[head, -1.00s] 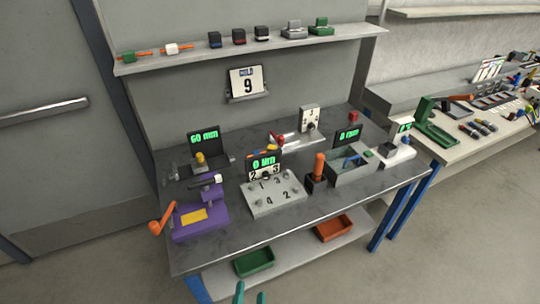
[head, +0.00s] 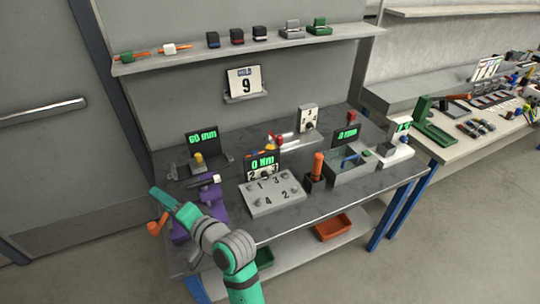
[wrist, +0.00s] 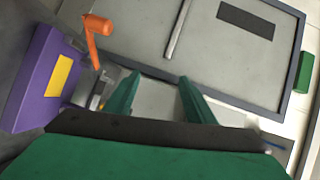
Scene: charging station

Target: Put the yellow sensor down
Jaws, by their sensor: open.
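A small yellow piece (head: 198,158) sits on the dark device under the "60 mm" display (head: 202,138); I cannot tell for certain whether it is the yellow sensor. My teal gripper (head: 166,197) is over the bench's left front, beside the purple device (head: 208,192) and partly covering it. In the wrist view my gripper (wrist: 153,88) has its two fingers apart with nothing between them. The purple device (wrist: 32,78) with its yellow pad (wrist: 59,77) lies left of the fingers there. Its orange crank handle (wrist: 98,25) is above them.
A grey numbered block (head: 272,193) and an orange-handled tool (head: 317,168) stand right of my arm. A grey bin (head: 350,170) is further right. A shelf (head: 190,53) with several small blocks runs above. The bench (head: 285,225) has a clear front strip.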

